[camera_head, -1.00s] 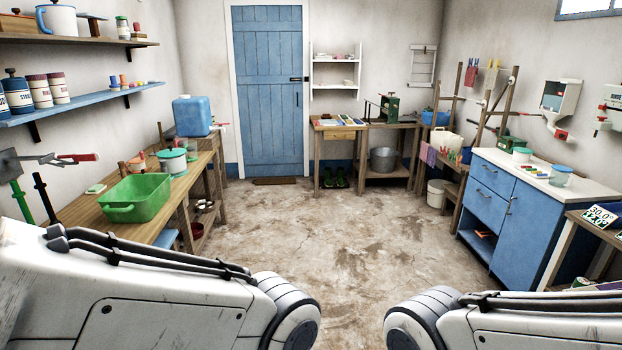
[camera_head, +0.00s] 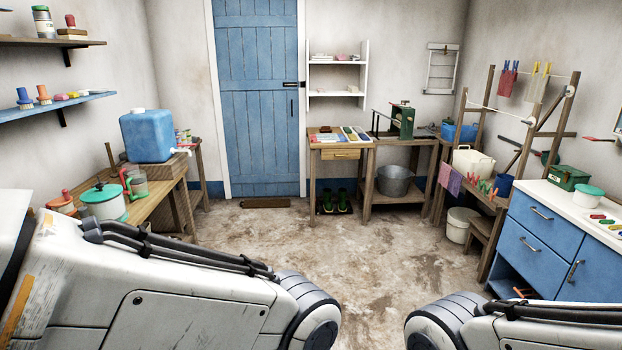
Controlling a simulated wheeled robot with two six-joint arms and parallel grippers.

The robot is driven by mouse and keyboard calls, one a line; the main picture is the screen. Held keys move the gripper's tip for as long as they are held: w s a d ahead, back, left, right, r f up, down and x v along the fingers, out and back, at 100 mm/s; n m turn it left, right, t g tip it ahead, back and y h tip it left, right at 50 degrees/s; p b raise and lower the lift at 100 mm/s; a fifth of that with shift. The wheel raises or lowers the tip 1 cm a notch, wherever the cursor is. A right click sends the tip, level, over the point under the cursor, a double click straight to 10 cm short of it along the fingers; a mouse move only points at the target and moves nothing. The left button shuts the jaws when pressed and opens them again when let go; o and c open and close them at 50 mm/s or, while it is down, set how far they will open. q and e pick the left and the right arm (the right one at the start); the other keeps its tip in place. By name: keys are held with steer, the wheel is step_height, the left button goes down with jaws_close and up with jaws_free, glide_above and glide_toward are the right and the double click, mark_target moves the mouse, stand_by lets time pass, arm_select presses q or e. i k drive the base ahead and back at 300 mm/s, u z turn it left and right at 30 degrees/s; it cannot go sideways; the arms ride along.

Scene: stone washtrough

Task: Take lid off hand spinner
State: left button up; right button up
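A white tub with a teal-green lid and a dark knob (camera_head: 103,203) stands upright on the left wooden bench. Its lid is on, and it looks like the hand spinner, though I cannot be sure. A smaller white tub with a green lid (camera_head: 588,196) stands on the blue cabinet at the right. Neither of my grippers is in view. Only upper parts of my two arms show along the bottom, apart from these tubs.
The left bench (camera_head: 150,207) also holds a terracotta-coloured pot (camera_head: 62,204) and a blue water container (camera_head: 147,136). A blue cabinet (camera_head: 540,235) stands at the right.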

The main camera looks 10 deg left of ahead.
mark_target(102, 192)
steer(key=u, duration=0.15)
steer(key=i, duration=1.95)
steer(key=u, duration=0.95)
steer(key=i, duration=1.75)
steer(key=u, duration=1.45)
steer(key=i, duration=0.85)
steer(key=u, duration=0.35)
